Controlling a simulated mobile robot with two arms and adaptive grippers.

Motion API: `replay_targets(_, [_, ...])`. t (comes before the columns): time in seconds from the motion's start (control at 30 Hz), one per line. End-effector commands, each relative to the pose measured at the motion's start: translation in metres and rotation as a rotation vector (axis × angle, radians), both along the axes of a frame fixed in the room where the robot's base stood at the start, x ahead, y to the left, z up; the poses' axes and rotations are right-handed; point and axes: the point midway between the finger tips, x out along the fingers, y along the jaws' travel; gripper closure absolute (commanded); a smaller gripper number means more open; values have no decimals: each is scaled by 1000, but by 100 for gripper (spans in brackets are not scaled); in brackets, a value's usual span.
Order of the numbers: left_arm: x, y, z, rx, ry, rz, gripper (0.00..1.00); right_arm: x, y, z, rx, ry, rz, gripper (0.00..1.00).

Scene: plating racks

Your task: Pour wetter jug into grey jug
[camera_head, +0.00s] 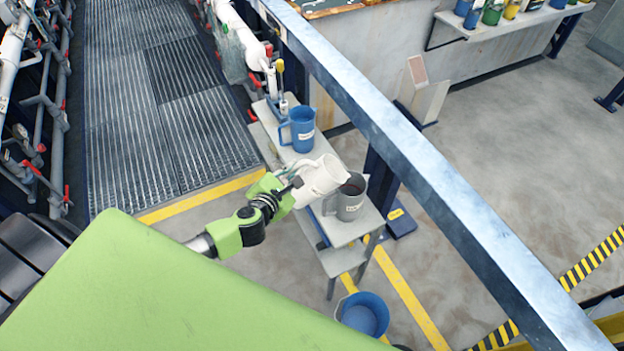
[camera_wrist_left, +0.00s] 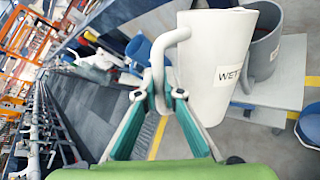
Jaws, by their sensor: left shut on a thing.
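The white wetter jug (camera_head: 320,177) is in my left gripper (camera_head: 291,183), which is shut on its handle. The jug is tilted, its mouth leaning right toward the grey jug (camera_head: 346,207). The grey jug stands upright on a small grey bench, with its dark inside partly showing. In the left wrist view the white jug (camera_wrist_left: 214,70) bears a label starting "WET", and its handle sits between the fingers (camera_wrist_left: 160,98). The grey jug (camera_wrist_left: 265,48) is partly hidden behind it. I cannot see any liquid stream. My right gripper is not in view.
A blue jug (camera_head: 299,131) stands farther back on the bench (camera_head: 333,228). A blue bucket (camera_head: 364,315) is on the floor below. A blue-grey rail (camera_head: 400,140) runs diagonally just right of the jugs. Floor grating (camera_head: 160,90) lies to the left.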

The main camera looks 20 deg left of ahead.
Motion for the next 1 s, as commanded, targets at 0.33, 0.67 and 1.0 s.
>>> replay_targets(0.33, [5,-6,9,79,43,-2,100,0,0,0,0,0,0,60])
replay_targets(0.67, [6,-8,12,139,82,0,100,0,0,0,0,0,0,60])
replay_targets(1.0, [5,-8,12,138,81,0,100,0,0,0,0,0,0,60])
